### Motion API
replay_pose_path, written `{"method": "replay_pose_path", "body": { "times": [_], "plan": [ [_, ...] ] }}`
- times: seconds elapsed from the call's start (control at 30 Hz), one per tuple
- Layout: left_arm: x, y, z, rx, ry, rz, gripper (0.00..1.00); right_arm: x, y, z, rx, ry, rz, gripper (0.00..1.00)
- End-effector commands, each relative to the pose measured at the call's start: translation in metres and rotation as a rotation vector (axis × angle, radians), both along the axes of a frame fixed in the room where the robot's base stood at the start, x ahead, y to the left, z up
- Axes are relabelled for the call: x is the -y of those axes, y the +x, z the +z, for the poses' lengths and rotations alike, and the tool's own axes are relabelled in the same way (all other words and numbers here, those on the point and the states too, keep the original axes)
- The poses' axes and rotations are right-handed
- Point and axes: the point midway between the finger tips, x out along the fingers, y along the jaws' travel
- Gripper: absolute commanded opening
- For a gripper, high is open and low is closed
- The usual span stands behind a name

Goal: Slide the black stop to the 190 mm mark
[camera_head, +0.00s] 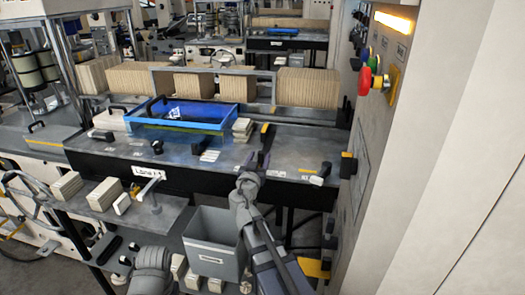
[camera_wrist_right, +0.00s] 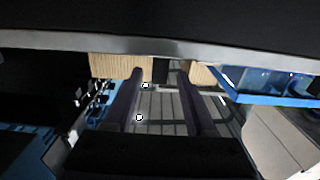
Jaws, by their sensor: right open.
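My right gripper (camera_head: 259,160) is open over the grey worktable (camera_head: 225,172), right of its middle. In the right wrist view its two dark fingers (camera_wrist_right: 161,75) stand apart, with nothing seen between their tips. A small black block (camera_head: 157,146), which may be the black stop, sits on the table left of the gripper and apart from it. Another black piece with a pale base (camera_head: 321,173) lies at the right end; I cannot tell which one is the stop. My left gripper is not in view.
A blue tray (camera_head: 185,124) stands at the back left of the table, with a small pale stack (camera_head: 242,129) beside it. A grey bin (camera_head: 212,245) is below the front edge. A tall cabinet with a red button (camera_head: 365,80) closes the right side.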

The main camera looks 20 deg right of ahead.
Motion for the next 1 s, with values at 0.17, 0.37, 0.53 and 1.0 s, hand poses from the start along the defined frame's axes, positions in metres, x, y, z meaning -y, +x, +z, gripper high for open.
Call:
{"method": "replay_pose_path", "body": {
  "times": [0.17, 0.37, 0.53, 1.0],
  "plan": [
    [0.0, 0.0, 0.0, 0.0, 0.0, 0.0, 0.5, 0.018, 0.026, 0.0, 0.0, 0.0, -0.002, 0.55],
    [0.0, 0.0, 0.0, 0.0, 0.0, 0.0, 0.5, 0.032, 0.044, 0.0, -0.001, 0.001, -0.001, 0.55],
    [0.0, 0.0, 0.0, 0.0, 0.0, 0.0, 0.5, 0.034, 0.044, 0.0, -0.001, 0.001, -0.001, 0.55],
    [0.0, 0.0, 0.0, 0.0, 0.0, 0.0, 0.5, 0.033, 0.044, 0.0, -0.001, 0.001, -0.001, 0.14]
  ]
}}
